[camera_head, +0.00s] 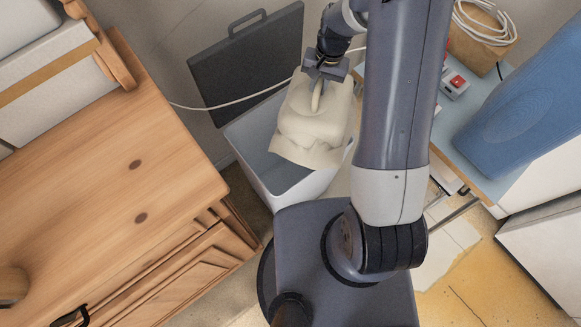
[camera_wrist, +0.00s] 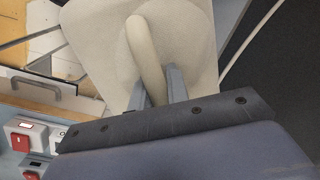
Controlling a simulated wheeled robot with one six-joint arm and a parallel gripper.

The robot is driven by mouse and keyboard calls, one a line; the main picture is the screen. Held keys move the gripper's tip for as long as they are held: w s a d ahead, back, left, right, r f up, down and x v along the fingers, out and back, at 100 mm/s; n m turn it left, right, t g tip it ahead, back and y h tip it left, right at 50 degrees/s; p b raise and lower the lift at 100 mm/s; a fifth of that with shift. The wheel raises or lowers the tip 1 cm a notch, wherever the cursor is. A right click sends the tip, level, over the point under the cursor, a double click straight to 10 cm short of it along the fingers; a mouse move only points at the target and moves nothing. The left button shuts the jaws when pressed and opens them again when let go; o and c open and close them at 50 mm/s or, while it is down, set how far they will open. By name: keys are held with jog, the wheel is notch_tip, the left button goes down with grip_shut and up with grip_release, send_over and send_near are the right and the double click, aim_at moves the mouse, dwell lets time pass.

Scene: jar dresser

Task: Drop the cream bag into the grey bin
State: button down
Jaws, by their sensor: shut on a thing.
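The cream bag (camera_head: 311,122) hangs upright from my gripper (camera_head: 325,72) by its loop handle. In the head view it is above the open grey bin (camera_head: 251,154), overlapping the bin's right part. How far its bottom is above or inside the rim is hard to tell. In the wrist view my gripper (camera_wrist: 160,92) has its two fingers closed on the handle of the cream bag (camera_wrist: 190,35). The bin's right side is partly hidden by the bag and my arm.
A wooden dresser (camera_head: 105,185) stands left of the bin. A dark flat case (camera_head: 247,65) leans behind it, with a white cable (camera_head: 200,108) across. On the right, a bench holds a blue rounded object (camera_head: 520,110), a red-switch box (camera_head: 456,82) and coiled cable (camera_head: 482,25).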

aim_at(293, 92)
jog(key=a+f+m+b, duration=0.1)
jog(key=w+a+f+m+b, duration=0.1)
jog(key=a, duration=0.1)
jog(key=a+f+m+b, duration=0.1)
jog(key=a+m+b, duration=0.1)
jog(key=shift+w+a+f+t, duration=0.15)
jog(key=shift+w+f+t, duration=0.05)
jog(key=shift+f+t, duration=0.2)
jog(key=shift+w+a+f+m+b, duration=0.1)
jog(key=shift+a+f+m+b, duration=0.25)
jog(key=shift+a+m, duration=0.4)
notch_tip(293, 92, down, 6)
jog(key=b, duration=0.4)
jog(key=shift+r, duration=0.1)
jog(key=c, duration=1.3)
grip_release()
jog(key=r, duration=0.3)
jog(key=d+r, duration=0.1)
jog(key=r, duration=0.3)
jog(key=d+r, duration=0.1)
jog(key=r, duration=0.2)
jog(key=shift+s+r, duration=0.25)
jog(key=shift+r, duration=0.1)
